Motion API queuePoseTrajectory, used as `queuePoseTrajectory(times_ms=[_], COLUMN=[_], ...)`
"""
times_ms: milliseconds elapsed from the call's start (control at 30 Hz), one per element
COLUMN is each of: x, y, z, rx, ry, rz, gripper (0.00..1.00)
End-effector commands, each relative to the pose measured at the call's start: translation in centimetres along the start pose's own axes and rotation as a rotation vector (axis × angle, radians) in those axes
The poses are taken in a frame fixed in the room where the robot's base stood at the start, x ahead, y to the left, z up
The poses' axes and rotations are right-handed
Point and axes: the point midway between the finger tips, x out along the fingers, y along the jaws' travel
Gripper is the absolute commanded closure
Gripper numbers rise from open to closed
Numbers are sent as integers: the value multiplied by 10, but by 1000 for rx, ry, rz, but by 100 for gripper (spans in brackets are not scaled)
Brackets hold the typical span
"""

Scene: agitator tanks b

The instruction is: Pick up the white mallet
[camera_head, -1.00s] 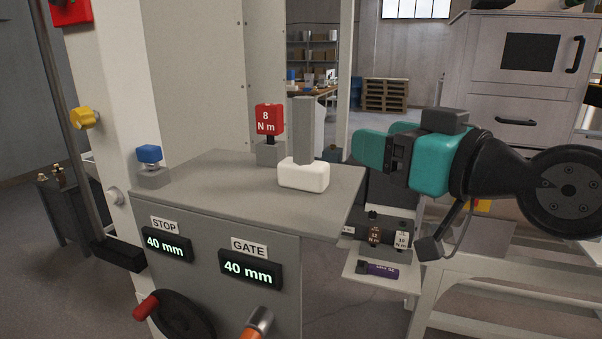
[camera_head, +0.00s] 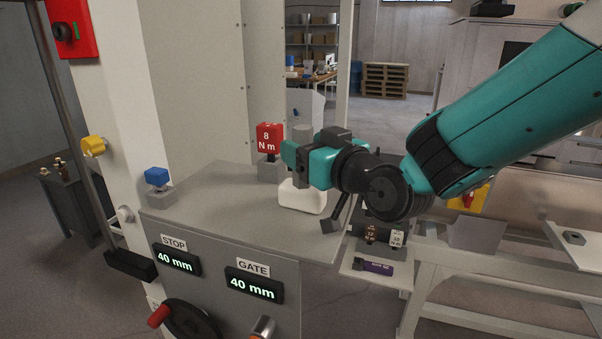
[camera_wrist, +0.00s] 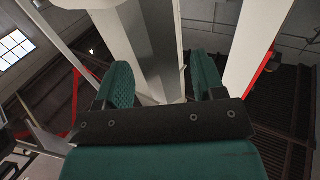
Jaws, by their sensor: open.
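The white mallet stands head-down on the grey cabinet top, its white head (camera_head: 301,197) resting on the surface and its grey handle (camera_head: 303,132) upright. My gripper (camera_head: 289,154) is above the head, at the handle, and covers most of the handle in the head view. In the wrist view my gripper (camera_wrist: 160,72) has its two teal fingers apart. A grey and white upright shape shows between and beyond the fingers there; I cannot tell whether part of it is the handle. I cannot tell whether the fingers touch the handle.
The grey cabinet top (camera_head: 225,210) is mostly clear. A red 8 N m block (camera_head: 269,138) on a grey base stands close behind the mallet. A blue-topped block (camera_head: 157,177) stands at the left edge. A white shelf (camera_head: 376,275) with small parts is at the right.

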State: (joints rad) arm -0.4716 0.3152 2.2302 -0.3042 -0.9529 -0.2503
Motion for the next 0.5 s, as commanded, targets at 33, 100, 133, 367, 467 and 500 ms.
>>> queuePoseTrajectory(times_ms=[33, 100, 133, 367, 467, 500], x=[8, 18, 21, 29, 29, 29], y=[-3, -2, -2, -2, -2, -2], z=[-6, -5, -4, -1, -1, -1], rx=[0, 0, -1, 0, 0, 0], ry=[-4, -2, -2, 0, 0, 0], rz=[-3, -1, -1, 0, 0, 0], gripper=[37, 37, 37, 37, 37, 44])
